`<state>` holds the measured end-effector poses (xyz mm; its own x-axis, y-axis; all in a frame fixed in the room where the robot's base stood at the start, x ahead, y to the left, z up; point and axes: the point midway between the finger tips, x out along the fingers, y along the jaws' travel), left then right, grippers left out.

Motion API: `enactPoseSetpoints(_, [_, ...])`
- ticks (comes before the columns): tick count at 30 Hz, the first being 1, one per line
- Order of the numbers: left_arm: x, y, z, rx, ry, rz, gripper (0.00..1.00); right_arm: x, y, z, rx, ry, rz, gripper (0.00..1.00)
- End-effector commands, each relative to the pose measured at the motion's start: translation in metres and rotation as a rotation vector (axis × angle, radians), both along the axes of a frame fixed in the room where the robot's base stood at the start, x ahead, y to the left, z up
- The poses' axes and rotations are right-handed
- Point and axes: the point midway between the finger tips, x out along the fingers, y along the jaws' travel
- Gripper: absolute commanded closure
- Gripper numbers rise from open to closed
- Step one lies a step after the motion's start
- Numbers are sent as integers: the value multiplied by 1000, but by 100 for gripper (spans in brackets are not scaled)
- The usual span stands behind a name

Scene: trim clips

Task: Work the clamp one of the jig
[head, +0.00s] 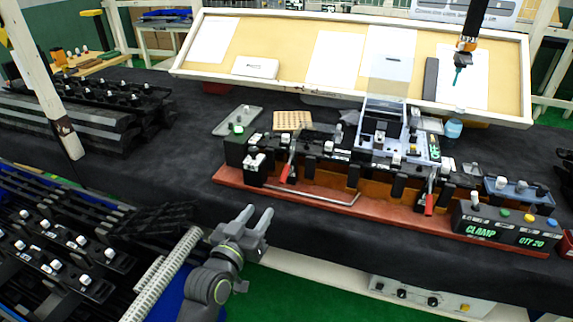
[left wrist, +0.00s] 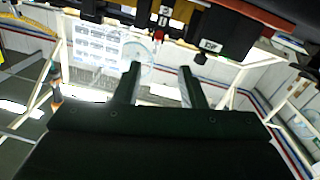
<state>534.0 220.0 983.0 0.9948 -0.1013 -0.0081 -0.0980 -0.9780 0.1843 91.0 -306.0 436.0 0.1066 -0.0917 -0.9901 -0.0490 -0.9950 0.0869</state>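The jig (head: 330,198) has a long red-brown base and lies along the front of the dark-covered bench. Two red-handled clamps show on it, the left clamp (head: 288,170) and the right clamp (head: 429,198). A control box (head: 500,228) with lit "CLAMP" and "QTY 20" displays stands at the jig's right end. My left gripper (head: 258,219) is open and empty, in front of and below the jig's left part, apart from it. The left wrist view shows its two fingers (left wrist: 160,85) spread with nothing between them. My right gripper is not in view.
A long rack with dark clips (head: 60,240) stands at the lower left. A grey tray (head: 238,120) and a beige perforated block (head: 293,120) lie behind the jig. A tilted board with papers (head: 300,60) stands at the back. The space between my left gripper and the jig looks clear.

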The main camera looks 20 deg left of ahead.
Motion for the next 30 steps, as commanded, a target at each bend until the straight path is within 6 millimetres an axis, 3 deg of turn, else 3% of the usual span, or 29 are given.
enactPoseSetpoints(5, [12,-2,5,-1,-6,-2,63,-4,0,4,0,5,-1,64])
enactPoseSetpoints(11, [45,-5,5,1,-6,-2,63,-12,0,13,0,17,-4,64])
enactPoseSetpoints(30, [143,-15,4,2,-4,-1,63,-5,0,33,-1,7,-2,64])
